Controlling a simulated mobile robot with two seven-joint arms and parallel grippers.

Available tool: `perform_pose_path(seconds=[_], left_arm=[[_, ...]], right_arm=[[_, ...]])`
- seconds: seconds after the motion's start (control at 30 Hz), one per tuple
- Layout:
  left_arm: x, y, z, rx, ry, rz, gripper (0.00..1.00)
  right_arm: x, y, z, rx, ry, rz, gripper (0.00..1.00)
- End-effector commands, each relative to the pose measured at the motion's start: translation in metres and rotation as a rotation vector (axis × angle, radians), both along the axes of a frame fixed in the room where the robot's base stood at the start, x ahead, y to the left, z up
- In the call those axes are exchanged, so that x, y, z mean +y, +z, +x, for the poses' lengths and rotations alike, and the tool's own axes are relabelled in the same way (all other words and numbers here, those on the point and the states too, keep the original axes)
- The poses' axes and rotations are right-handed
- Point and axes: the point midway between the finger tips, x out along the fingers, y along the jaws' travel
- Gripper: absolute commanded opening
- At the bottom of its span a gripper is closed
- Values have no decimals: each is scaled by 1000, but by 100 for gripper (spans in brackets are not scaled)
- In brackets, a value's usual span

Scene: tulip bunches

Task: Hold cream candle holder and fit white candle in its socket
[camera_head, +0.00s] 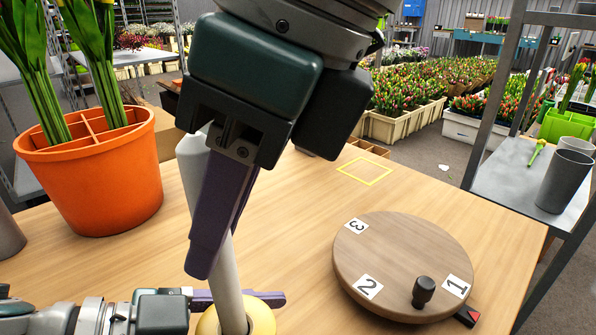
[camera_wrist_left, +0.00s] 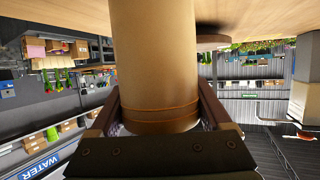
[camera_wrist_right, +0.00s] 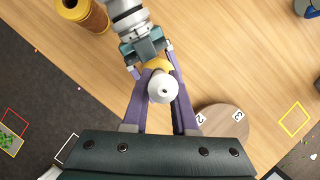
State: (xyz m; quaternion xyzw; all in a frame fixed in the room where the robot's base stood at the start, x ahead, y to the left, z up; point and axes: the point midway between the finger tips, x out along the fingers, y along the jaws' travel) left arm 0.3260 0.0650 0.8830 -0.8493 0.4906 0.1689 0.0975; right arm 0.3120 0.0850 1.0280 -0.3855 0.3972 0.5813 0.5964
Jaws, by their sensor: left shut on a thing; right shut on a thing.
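The white candle (camera_head: 228,285) stands nearly upright, slightly tilted, in the head view. My right gripper (camera_head: 208,250) is shut on it from above, with purple fingers along its shaft. In the right wrist view the candle's tip (camera_wrist_right: 163,88) shows end-on between the fingers. The cream candle holder (camera_head: 264,318) is at the bottom edge of the head view, under the candle. My left gripper (camera_wrist_left: 160,95) is shut on the holder's body (camera_wrist_left: 155,50), one finger on each side. The candle's lower end overlaps the holder's top; I cannot tell how deep it sits in the socket.
A round wooden turntable (camera_head: 400,262) with numbered labels and a dark knob (camera_head: 423,292) lies to the right. An orange pot (camera_head: 95,180) with dividers and green stems stands at left. A yellow square outline (camera_head: 364,171) marks clear table. Grey cups (camera_head: 564,182) stand on the right shelf.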

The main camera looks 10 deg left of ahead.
Motion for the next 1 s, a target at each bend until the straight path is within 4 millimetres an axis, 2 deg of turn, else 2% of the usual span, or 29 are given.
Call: perform_pose_path(seconds=[0.1,0.43,0.47,0.7,1.0], left_arm=[[0,0,0,0,0,-1,10],[0,0,0,0,0,-1,10],[0,0,0,0,0,-1,10],[0,0,0,0,0,-1,10],[0,0,0,0,0,-1,10]], right_arm=[[0,-14,0,2,-1,-1,0],[0,-16,0,-1,-1,0,0],[0,-17,0,-1,-1,0,27],[0,-17,0,-1,-1,0,54],[0,-14,0,-1,0,0,56]])
